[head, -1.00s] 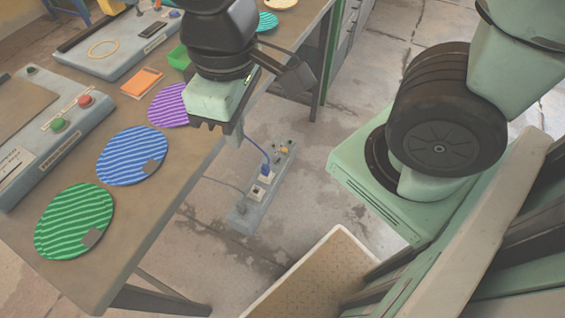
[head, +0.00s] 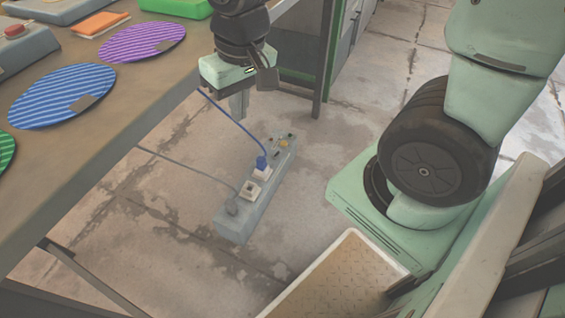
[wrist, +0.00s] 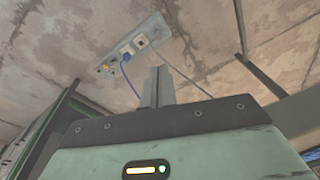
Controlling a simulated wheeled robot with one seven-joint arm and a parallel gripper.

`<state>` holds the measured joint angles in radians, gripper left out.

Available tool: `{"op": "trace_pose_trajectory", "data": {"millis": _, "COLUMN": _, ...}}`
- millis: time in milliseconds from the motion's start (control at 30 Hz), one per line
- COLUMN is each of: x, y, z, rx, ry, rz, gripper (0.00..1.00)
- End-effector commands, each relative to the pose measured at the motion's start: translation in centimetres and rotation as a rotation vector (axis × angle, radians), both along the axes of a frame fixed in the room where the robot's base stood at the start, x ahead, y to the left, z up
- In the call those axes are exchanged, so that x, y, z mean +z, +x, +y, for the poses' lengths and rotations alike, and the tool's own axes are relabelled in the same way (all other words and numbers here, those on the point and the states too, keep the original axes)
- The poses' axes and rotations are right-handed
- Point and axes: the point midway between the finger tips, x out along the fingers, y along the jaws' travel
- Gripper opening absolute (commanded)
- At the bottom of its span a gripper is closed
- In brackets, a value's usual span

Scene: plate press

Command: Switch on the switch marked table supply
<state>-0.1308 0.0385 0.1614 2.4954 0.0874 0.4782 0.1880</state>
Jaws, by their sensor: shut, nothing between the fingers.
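A grey power strip (head: 237,222) lies on the floor beside the table. Its far end carries small parts: a yellow-orange one (head: 284,143) and dark ones. No label is readable, so I cannot tell which part is the table supply switch. A blue plug (head: 262,163) with a blue cable and a grey plug (head: 232,206) sit in the strip. My gripper (head: 239,114) is shut and empty, pointing down above and behind the strip's far end, apart from it. In the wrist view the shut fingers (wrist: 158,86) stand before the strip (wrist: 155,29), near its blue plug (wrist: 126,57).
The table (head: 110,100) stands at left, holding striped blue (head: 60,93) and purple (head: 140,42) plates. A grey cable (head: 180,169) runs from the strip under the table. Open floor lies around the strip.

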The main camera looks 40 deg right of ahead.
Motion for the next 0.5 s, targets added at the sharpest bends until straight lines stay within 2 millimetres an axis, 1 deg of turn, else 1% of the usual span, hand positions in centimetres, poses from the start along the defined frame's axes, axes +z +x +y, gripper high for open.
{"op": "trace_pose_trajectory", "data": {"millis": 33, "x": -2.5, "y": 0.5, "z": -0.6, "rx": -0.029, "ry": 0.001, "rz": -0.003, "gripper": 0.0}}
{"op": "trace_pose_trajectory", "data": {"millis": 267, "x": -8.1, "y": 2.6, "z": -3.2, "rx": -0.191, "ry": 0.012, "rz": -0.011, "gripper": 0.0}}
{"op": "trace_pose_trajectory", "data": {"millis": 367, "x": -10.7, "y": 3.8, "z": -4.6, "rx": -0.298, "ry": 0.022, "rz": -0.009, "gripper": 0.0}}
{"op": "trace_pose_trajectory", "data": {"millis": 467, "x": -13.7, "y": 5.3, "z": -6.2, "rx": -0.443, "ry": 0.037, "rz": -0.002, "gripper": 0.0}}
{"op": "trace_pose_trajectory", "data": {"millis": 500, "x": -15.0, "y": 5.9, "z": -7.0, "rx": -0.514, "ry": 0.045, "rz": 0.002, "gripper": 0.0}}
